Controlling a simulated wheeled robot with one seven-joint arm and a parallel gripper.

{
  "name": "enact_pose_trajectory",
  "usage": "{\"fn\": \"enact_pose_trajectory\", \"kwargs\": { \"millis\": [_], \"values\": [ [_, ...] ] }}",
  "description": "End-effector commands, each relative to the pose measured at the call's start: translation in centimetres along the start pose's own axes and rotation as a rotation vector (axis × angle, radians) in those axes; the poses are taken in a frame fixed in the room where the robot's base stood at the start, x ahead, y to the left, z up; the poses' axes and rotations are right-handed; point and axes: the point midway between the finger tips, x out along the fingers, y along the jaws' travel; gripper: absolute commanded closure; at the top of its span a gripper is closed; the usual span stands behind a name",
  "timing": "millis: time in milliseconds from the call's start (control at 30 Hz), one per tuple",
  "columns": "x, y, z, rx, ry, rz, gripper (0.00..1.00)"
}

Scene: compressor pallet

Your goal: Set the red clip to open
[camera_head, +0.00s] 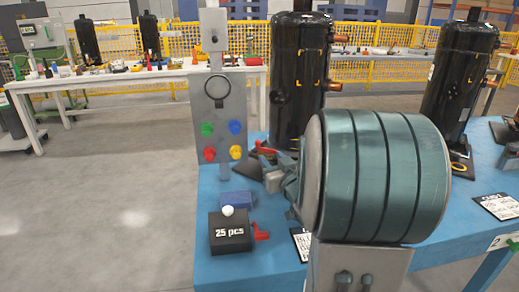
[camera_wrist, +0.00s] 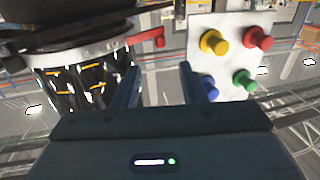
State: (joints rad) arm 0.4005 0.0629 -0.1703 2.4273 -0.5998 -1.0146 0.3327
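The red clip (camera_head: 265,148) is at the foot of the black compressor (camera_head: 298,75), on the side towards the button panel. Its red handle lies roughly flat in the head view. In the wrist view, which looks upside down, the red clip (camera_wrist: 147,38) extends from beside the compressor's dark base towards the panel. My gripper (camera_wrist: 158,68) is open and empty, its two fingers apart. The clip shows beyond the fingertips, roughly between them, with no visible contact. In the head view my teal arm link hides most of my gripper and part of the clip's base.
A grey panel (camera_head: 218,113) with coloured buttons stands close left of the clip. A black "25 pcs" box (camera_head: 231,234) with a red part (camera_head: 261,232) sits in front on the blue table (camera_head: 204,189). Another compressor (camera_head: 459,85) stands at right.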

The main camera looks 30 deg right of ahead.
Motion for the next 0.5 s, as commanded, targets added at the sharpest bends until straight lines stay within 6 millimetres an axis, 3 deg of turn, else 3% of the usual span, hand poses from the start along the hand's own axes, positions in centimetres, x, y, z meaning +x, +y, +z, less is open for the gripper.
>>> {"fn": "enact_pose_trajectory", "kwargs": {
  "millis": [200, 500],
  "values": [
    [4.8, -0.1, 0.2, 0.000, -0.001, -0.002, 0.62],
    [8.6, 0.0, 0.1, 0.000, -0.001, 0.000, 0.62]
  ]
}}
